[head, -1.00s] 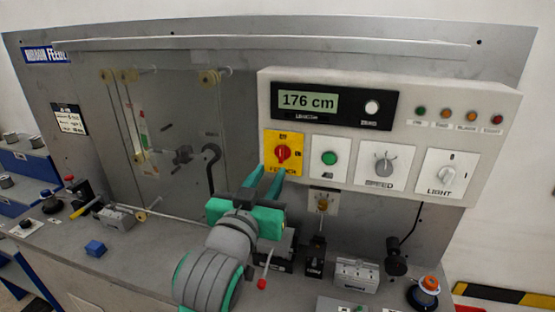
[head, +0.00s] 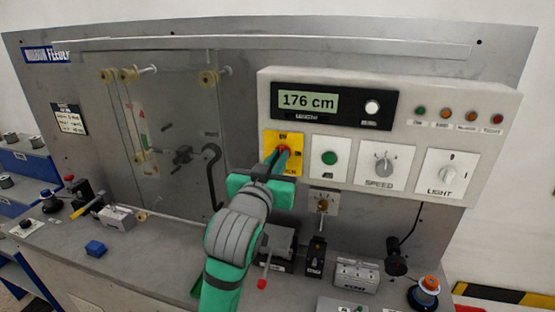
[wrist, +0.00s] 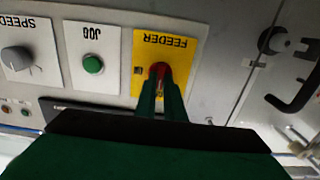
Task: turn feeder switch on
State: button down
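The feeder switch is a red rotary knob (wrist: 159,70) on a yellow plate marked FEEDER (wrist: 180,54). In the head view the yellow plate (head: 270,142) is at the left end of the white control panel, and the gripper covers most of the knob. My gripper (head: 277,156) reaches up to the plate from below. In the wrist view, where the panel appears upside down, the two green fingers (wrist: 160,82) lie on either side of the knob with little gap between them. They look closed on it. The knob's exact angle is hidden.
The green JOG button (head: 330,158), SPEED dial (head: 381,162) and LIGHT switch (head: 446,176) sit to the right on the panel. A display (head: 308,102) reads 176 cm above. A black hook (head: 211,175) is left of the gripper. A red-tipped lever (head: 263,283) stands below.

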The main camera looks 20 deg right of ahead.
dwell(0.4)
jog(key=shift+s+d+f+m, duration=0.1)
jog(key=shift+f+m, duration=0.05)
jog(key=shift+m, duration=4.35)
jog(key=shift+d+f+m, duration=0.1)
jog(key=shift+m, duration=4.4)
jog(key=c, duration=1.8)
grip_release()
jog(key=shift+c, duration=0.2)
